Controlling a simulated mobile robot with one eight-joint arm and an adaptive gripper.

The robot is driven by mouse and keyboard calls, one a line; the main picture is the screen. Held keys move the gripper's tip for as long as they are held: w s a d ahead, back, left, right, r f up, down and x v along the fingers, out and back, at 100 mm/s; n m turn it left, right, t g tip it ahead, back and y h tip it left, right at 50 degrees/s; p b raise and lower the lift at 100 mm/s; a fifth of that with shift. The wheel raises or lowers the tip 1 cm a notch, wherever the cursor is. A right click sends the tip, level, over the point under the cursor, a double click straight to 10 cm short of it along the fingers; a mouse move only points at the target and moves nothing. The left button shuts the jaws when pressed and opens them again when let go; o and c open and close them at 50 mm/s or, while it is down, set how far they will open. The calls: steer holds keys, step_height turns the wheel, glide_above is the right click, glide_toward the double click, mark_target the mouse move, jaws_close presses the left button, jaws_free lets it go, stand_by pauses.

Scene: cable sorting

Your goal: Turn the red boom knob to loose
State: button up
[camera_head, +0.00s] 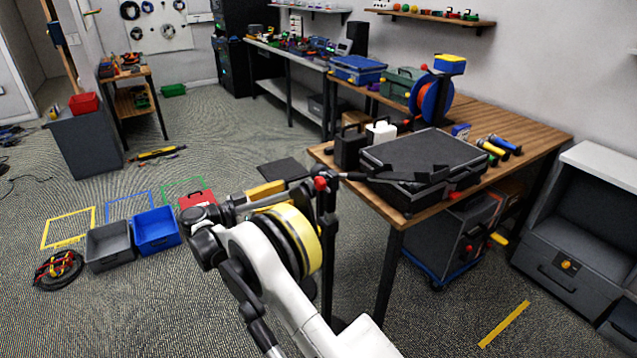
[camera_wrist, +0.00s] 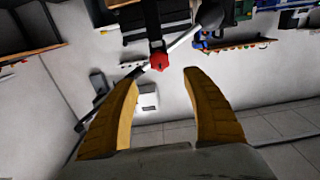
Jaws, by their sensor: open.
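The red boom knob (camera_head: 320,183) sits at the top of a dark upright stand (camera_head: 328,235), where the boom (camera_head: 365,177) crosses it. In the wrist view the red knob (camera_wrist: 159,61) appears just beyond the fingertips, in line with the gap between them. My gripper (camera_head: 288,192) is left of the knob in the head view, with its yellow fingers pointing toward it. In the wrist view my gripper (camera_wrist: 160,75) is open, with nothing between its fingers. The fingers look apart from the knob. Which way the knob is turned cannot be told.
The wooden workbench (camera_head: 530,140) is just right of the stand, with a large black case (camera_head: 420,150) close to the boom. Grey (camera_head: 110,247) and blue bins (camera_head: 157,232) and a red box (camera_head: 197,200) stand on the floor at left.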

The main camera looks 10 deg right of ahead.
mark_target(316, 184)
steer(key=b+x, duration=0.3)
steer(key=x, duration=0.6)
steer(key=shift+d+f, duration=0.2)
steer(key=shift+d, duration=0.1)
steer(key=shift+w+d+r+b, duration=0.1)
steer(key=shift+w+d+b, duration=0.2)
steer(key=shift+d, duration=0.25)
steer(key=shift+s, duration=0.1)
steer(key=c, duration=1.1)
